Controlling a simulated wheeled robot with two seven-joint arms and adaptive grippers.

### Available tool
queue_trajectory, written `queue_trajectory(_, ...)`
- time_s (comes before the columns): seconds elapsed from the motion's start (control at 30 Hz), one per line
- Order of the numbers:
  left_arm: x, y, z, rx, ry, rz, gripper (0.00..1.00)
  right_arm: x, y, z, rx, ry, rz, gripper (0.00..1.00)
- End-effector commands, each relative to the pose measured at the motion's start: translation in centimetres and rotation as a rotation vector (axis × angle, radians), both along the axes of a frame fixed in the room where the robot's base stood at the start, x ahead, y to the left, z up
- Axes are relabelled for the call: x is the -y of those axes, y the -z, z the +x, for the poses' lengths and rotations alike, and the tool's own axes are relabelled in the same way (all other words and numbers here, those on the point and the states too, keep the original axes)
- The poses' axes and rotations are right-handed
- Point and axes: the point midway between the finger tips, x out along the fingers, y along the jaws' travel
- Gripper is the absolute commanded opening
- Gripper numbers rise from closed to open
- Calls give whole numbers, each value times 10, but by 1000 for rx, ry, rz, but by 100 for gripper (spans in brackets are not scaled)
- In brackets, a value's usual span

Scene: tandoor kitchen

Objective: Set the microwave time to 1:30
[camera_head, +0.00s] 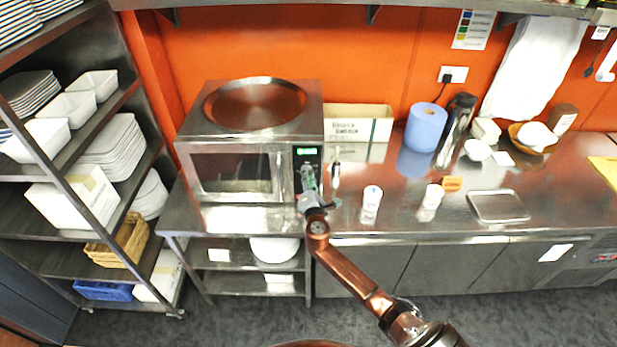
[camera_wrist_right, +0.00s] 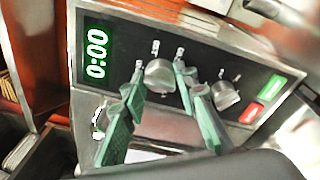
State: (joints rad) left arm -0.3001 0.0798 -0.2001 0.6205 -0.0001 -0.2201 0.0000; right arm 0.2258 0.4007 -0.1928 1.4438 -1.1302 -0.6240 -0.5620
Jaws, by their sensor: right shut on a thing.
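The microwave (camera_head: 237,170) is a steel box on the left part of the counter, door closed, with a dark control panel at its right. Its green display (camera_head: 306,151) reads 0:00 in the right wrist view (camera_wrist_right: 96,54). That view shows two silver knobs: one nearer the display (camera_wrist_right: 160,75) and one farther along (camera_wrist_right: 227,96). My left gripper is out of view.
A round steel tray (camera_head: 255,103) lies on top of the microwave. To the right, the counter (camera_head: 395,213) holds two white cups, a blue paper roll (camera_head: 425,127) and a dark flask (camera_head: 455,130). A shelf rack with dishes (camera_head: 110,150) stands at the left.

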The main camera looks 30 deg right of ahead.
Motion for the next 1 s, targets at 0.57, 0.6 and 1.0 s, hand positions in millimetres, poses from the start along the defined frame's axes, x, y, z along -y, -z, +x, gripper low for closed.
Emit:
queue_trajectory(0.57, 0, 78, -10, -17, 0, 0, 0, -1, 11, 0, 237, 0, 393, 3)
queue_trajectory(0.6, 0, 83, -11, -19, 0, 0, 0, -1, 11, 0, 257, 1, 424, 3)
queue_trajectory(1.0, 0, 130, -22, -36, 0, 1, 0, -2, 12, 1, 454, 2, 751, 3)
